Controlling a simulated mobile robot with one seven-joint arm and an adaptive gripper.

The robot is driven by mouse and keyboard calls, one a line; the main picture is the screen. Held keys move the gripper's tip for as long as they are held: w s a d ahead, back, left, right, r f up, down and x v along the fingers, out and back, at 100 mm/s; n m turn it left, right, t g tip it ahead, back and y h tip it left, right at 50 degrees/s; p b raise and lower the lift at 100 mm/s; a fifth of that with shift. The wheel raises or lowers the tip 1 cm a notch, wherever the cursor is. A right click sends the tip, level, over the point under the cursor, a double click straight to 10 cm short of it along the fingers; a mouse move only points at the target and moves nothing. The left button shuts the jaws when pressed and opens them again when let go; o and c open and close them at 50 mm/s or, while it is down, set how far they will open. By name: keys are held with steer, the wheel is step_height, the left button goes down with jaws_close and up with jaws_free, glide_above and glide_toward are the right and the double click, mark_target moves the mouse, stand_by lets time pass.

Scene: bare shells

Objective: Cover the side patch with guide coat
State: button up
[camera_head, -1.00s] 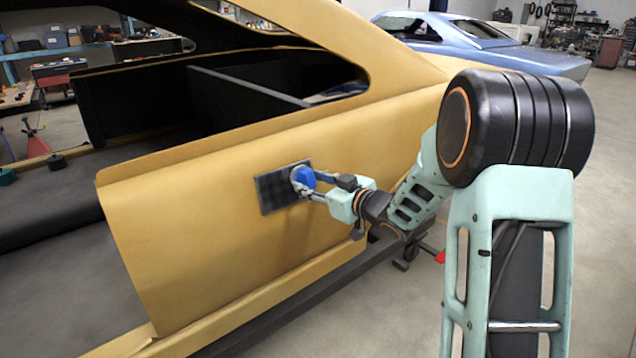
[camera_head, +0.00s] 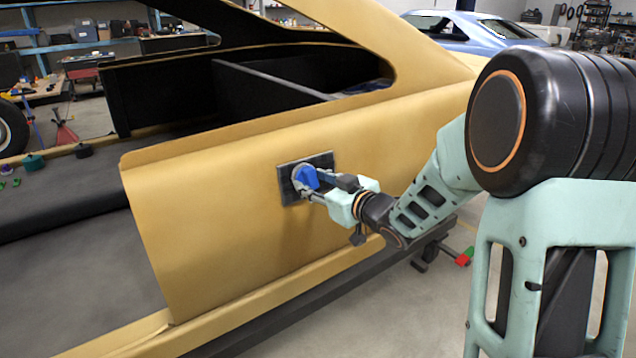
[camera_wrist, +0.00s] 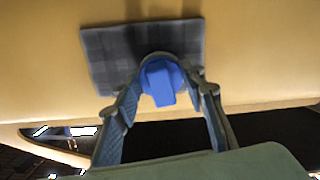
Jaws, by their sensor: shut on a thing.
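The side patch (camera_head: 318,163) is a dark grey rectangle on the yellow car side panel (camera_head: 220,230). In the wrist view the patch (camera_wrist: 108,60) shows a faint checkered pattern of slightly lighter and darker squares. My gripper (camera_head: 312,186) is shut on a blue block (camera_head: 306,176) with a round grey rim. In the wrist view my gripper (camera_wrist: 160,95) has a finger on each side of the blue block (camera_wrist: 158,82). The block overlaps the patch's lower part there. The surface behind it is hidden, and I cannot tell whether it touches.
The panel runs from a free edge at left to the sloping pillar at right. A dark floor with small coloured items (camera_head: 34,161) lies at left. A blue car (camera_head: 470,30) stands behind. Open floor lies at lower right, near a red and green part (camera_head: 463,259).

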steer(key=s+a, duration=0.1)
steer(key=s+a+b, duration=0.1)
steer(key=a, duration=0.1)
steer(key=s+a+b, duration=0.1)
steer(key=a, duration=0.1)
steer(key=shift+s+a, duration=0.15)
steer(key=shift+s, duration=0.1)
stand_by(0.3)
steer(key=p+v, duration=0.1)
steer(key=v, duration=0.5)
stand_by(0.4)
steer(key=p+v, duration=0.1)
steer(key=v, duration=0.2)
stand_by(0.5)
stand_by(0.6)
